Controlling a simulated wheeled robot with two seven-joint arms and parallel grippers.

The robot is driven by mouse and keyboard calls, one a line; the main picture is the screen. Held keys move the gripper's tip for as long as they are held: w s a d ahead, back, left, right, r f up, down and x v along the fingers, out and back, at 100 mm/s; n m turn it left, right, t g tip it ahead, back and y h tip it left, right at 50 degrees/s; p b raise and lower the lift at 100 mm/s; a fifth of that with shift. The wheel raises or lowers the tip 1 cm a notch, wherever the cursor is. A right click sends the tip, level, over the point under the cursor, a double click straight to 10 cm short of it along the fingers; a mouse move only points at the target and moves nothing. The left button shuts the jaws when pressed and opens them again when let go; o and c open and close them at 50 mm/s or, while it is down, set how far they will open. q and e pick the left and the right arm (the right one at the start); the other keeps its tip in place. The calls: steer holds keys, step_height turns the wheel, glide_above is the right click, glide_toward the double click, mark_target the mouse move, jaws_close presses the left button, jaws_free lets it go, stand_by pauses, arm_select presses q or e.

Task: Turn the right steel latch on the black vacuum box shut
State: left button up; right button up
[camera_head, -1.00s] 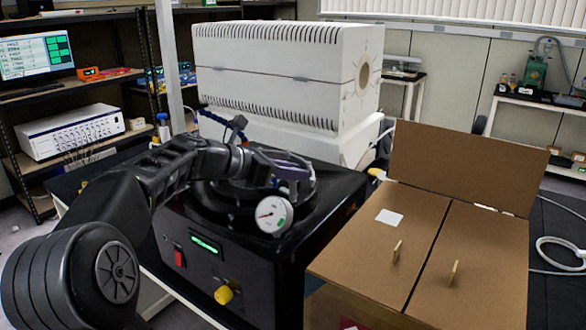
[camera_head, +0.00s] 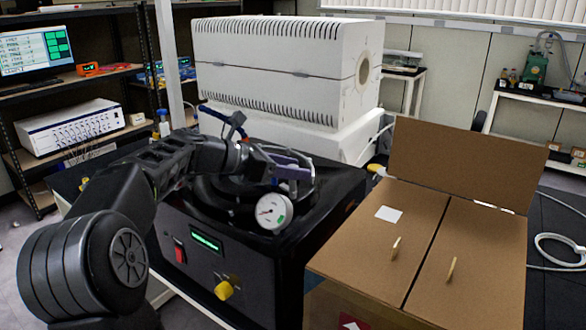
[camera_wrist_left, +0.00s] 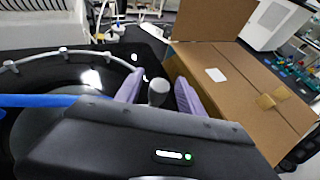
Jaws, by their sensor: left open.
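The black vacuum box (camera_head: 225,265) stands on the dark bench, with a round dial gauge (camera_head: 273,211) near its front top edge. My left gripper (camera_head: 293,170) is over the right part of the box's round top, behind the gauge. In the left wrist view its two purple-grey fingers (camera_wrist_left: 158,95) are apart. A rounded grey metal knob (camera_wrist_left: 158,92), which looks like the right steel latch, shows between them. I cannot tell whether either finger touches it. The gripper hides the latch in the head view. My right gripper is not in view.
A cardboard box (camera_head: 380,240) with a raised back flap stands close on the right. A large white furnace (camera_head: 265,75) is behind the vacuum box. A yellow knob (camera_head: 223,291) and a red switch (camera_head: 180,251) are on the box's front.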

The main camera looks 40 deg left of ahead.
arm_select(q)
steer(key=v, duration=0.7)
steer(key=shift+s+a+b, duration=0.2)
steer(key=shift+s+b, duration=0.1)
steer(key=shift+r, duration=0.1)
